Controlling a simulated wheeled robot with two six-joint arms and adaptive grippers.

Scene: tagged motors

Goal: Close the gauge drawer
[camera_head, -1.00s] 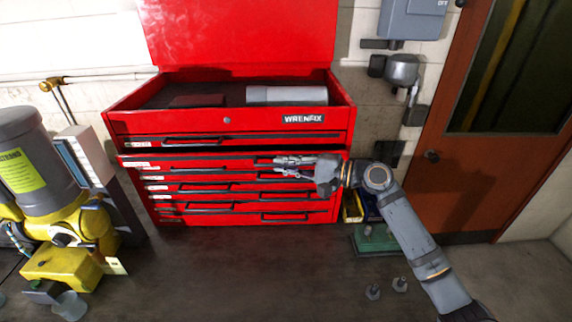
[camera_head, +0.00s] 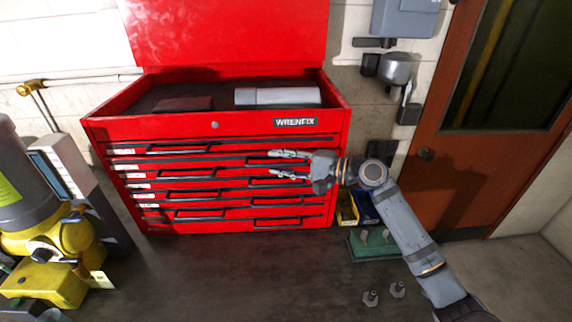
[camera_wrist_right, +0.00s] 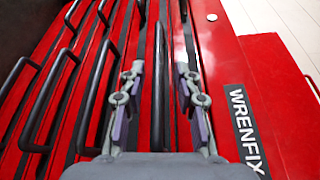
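A red tool chest (camera_head: 325,140) with several drawers stands in front of me; its small white drawer labels cannot be read, so I cannot tell which is the gauge drawer. All drawer fronts look flush or nearly flush. My right gripper (camera_head: 272,164) is at the right half of the upper drawers, fingers spread apart and holding nothing. In the right wrist view the open gripper (camera_wrist_right: 160,75) faces the drawer fronts, with a black handle (camera_wrist_right: 158,105) between its fingers; contact cannot be told. My left gripper is not in view.
The chest lid (camera_head: 230,30) is up; a grey cylinder (camera_head: 278,96) lies in the top tray. A yellow machine (camera_head: 50,285) stands at left. A green box (camera_head: 375,247) and loose bolts are at right. The floor ahead is clear.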

